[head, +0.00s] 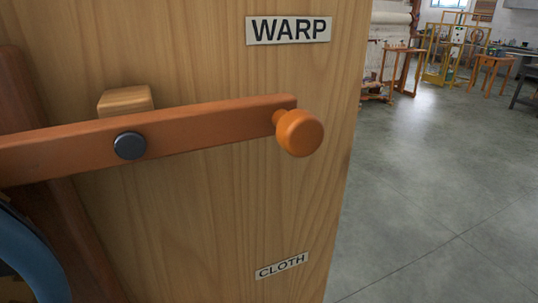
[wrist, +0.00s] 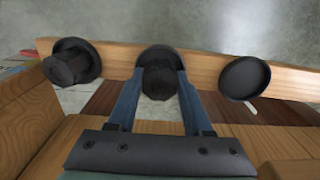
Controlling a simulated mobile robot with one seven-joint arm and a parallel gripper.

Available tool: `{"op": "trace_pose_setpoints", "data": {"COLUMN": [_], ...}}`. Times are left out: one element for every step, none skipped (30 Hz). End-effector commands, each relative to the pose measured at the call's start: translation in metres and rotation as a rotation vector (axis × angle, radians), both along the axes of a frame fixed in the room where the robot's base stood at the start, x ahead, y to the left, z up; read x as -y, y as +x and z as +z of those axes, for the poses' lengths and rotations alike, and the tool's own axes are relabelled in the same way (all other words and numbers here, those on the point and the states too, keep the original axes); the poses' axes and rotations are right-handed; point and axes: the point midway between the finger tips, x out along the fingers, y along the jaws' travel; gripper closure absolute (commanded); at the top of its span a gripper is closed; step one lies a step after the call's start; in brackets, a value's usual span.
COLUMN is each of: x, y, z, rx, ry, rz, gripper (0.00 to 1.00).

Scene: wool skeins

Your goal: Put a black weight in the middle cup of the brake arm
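In the wrist view, the brake arm is a light wooden bar (wrist: 208,70) carrying three black cups. The left cup (wrist: 90,48) has a black weight (wrist: 65,69) in it. The right cup (wrist: 245,78) is empty. My gripper (wrist: 161,78) has its two blue fingers on either side of another black weight (wrist: 160,83), appearing shut on it. This weight overlaps the middle cup (wrist: 158,52), whose far rim shows behind it. I cannot tell whether the weight rests in the cup or is just above it. The head view does not show the cups or my gripper.
In the head view, a wooden panel bears WARP (head: 288,30) and CLOTH (head: 282,265) labels. An orange-brown lever (head: 210,125) with a round knob (head: 300,133) crosses it. Grey floor (head: 440,200) lies open to the right. Wooden parts (wrist: 30,125) flank my gripper in the wrist view.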

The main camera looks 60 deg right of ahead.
Motion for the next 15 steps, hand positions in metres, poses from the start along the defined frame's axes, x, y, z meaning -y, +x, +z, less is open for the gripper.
{"op": "trace_pose_setpoints", "data": {"x": [0.0005, 0.0005, 0.0004, 0.0004, 0.0004, 0.0003, 0.0003, 0.0003, 0.0002, 0.0002, 0.0002, -0.0003, -0.0003, -0.0003, -0.0002], "y": [0.0008, 0.0008, 0.0007, 0.0006, 0.0006, 0.0005, 0.0004, 0.0004, 0.0003, 0.0003, 0.0003, -0.0004, -0.0004, -0.0004, -0.0002], "z": [0.0009, 0.0009, 0.0009, 0.0008, 0.0008, 0.0007, 0.0007, 0.0006, 0.0006, 0.0005, 0.0005, -0.0002, -0.0001, 0.0004, 0.0019], "rx": [0.002, 0.002, 0.002, 0.002, 0.002, 0.001, 0.001, 0.001, 0.001, 0.001, 0.001, -0.001, -0.001, -0.001, -0.001], "ry": [-0.001, -0.001, -0.001, -0.001, -0.001, -0.001, -0.001, -0.001, -0.001, -0.001, -0.001, 0.001, 0.001, 0.001, 0.001], "rz": [0.0, 0.0, 0.0, 0.0, 0.0, 0.0, 0.0, 0.0, 0.0, 0.0, 0.0, 0.0, 0.0, 0.0, 0.0], "gripper": [0.41, 0.36, 0.29, 0.23, 0.18, 0.15, 0.15, 0.15, 0.15, 0.15, 0.15, 0.15, 0.15, 0.15, 0.15]}}
